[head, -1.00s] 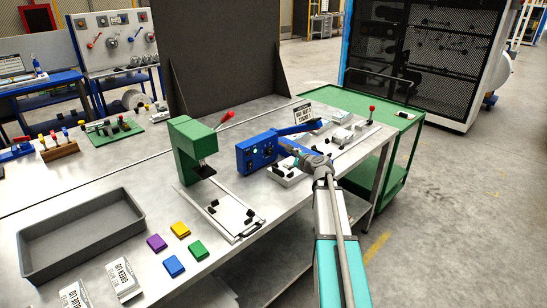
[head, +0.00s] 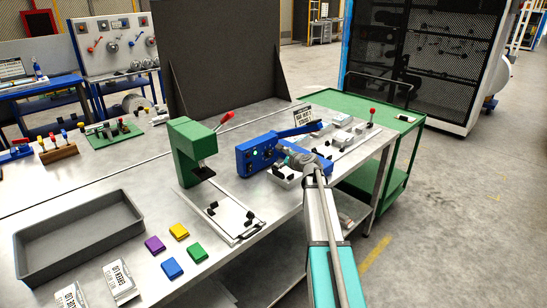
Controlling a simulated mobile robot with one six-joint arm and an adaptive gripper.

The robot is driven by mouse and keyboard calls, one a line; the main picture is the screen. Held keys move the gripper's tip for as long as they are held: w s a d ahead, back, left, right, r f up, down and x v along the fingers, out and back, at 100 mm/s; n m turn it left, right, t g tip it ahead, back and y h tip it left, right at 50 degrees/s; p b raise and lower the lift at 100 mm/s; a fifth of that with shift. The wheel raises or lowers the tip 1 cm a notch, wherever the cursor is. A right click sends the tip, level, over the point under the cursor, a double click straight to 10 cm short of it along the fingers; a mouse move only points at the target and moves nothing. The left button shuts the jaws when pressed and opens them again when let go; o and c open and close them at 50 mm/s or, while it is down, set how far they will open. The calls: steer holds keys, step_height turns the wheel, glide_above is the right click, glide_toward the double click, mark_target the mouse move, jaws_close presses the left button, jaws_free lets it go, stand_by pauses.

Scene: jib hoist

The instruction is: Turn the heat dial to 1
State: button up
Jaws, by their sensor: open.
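The blue sealer box (head: 244,163) stands on the bench right of the green press, with a long blue lever arm (head: 298,131) reaching right from it. Its front panel shows a small lit green spot and dark round controls. The heat dial (head: 267,153) seems to be the dark knob on the panel's right part; its numbers and pointer are too small to read. My gripper (head: 283,152) is in front of the right end of the panel, pointing left toward it. Its fingers are small and partly lost against the blue; I cannot tell whether they touch the knob.
The green press (head: 184,148) with its red-tipped lever stands left of the box. A grey tray (head: 80,237) and coloured blocks (head: 171,268) are at front left.

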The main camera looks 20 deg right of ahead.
mark_target(271, 154)
steer(key=b+x, duration=0.1)
steer(key=x, duration=0.6)
steer(key=shift+w+b, duration=0.25)
steer(key=shift+b, duration=0.15)
steer(key=shift+c, duration=0.3)
steer(key=c, duration=1.1)
steer(key=shift+a+f+n+t+h+b, duration=0.1)
steer(key=shift+n+t+h+b, duration=0.75)
steer(key=shift+n, duration=0.75)
